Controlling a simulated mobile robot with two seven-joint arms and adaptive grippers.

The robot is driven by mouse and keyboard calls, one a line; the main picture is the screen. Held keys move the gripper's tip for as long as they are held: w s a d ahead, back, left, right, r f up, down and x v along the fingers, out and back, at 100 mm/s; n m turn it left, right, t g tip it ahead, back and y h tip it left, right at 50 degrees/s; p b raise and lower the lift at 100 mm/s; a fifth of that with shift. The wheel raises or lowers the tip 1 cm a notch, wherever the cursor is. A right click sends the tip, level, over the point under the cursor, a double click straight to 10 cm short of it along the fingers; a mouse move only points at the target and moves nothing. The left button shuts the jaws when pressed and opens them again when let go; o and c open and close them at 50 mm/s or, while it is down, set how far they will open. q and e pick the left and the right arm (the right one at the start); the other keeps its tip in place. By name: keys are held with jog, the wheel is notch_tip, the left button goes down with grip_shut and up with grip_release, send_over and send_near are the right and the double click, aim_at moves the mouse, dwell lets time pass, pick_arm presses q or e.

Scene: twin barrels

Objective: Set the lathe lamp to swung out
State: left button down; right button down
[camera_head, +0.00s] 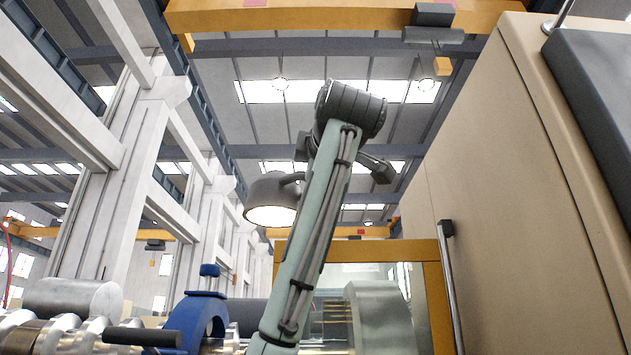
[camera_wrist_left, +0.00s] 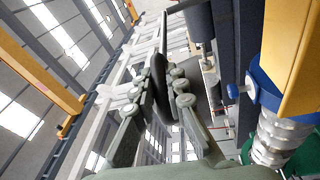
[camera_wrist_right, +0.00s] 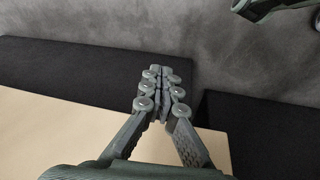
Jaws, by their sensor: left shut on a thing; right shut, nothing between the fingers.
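The lathe lamp (camera_head: 268,192) shows left of centre in the head view, a grey bell-shaped shade with a lit underside facing down. Its short curved neck runs right and passes behind my green arm, which hides the rest of it. In the left wrist view my left gripper (camera_wrist_left: 165,88) is shut on a dark, rounded part (camera_wrist_left: 158,75), which seems to belong to the lamp. My arm hides that grip in the head view. My right gripper (camera_wrist_right: 162,88) is shut and empty in the right wrist view, above a beige surface with dark edges.
The lathe has a blue ring-shaped rest (camera_head: 195,318) and a metal cylinder (camera_head: 72,298) at the lower left. A yellow-framed guard (camera_head: 436,300) with a clear panel stands behind my arm. A tall beige cabinet (camera_head: 520,200) fills the right side. Air around the lamp's left looks open.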

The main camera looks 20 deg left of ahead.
pick_arm(q)
jog(key=shift+f, duration=0.15)
jog(key=c, duration=1.5)
grip_release()
jog(key=shift+c, duration=0.2)
jog(key=v, duration=1.2)
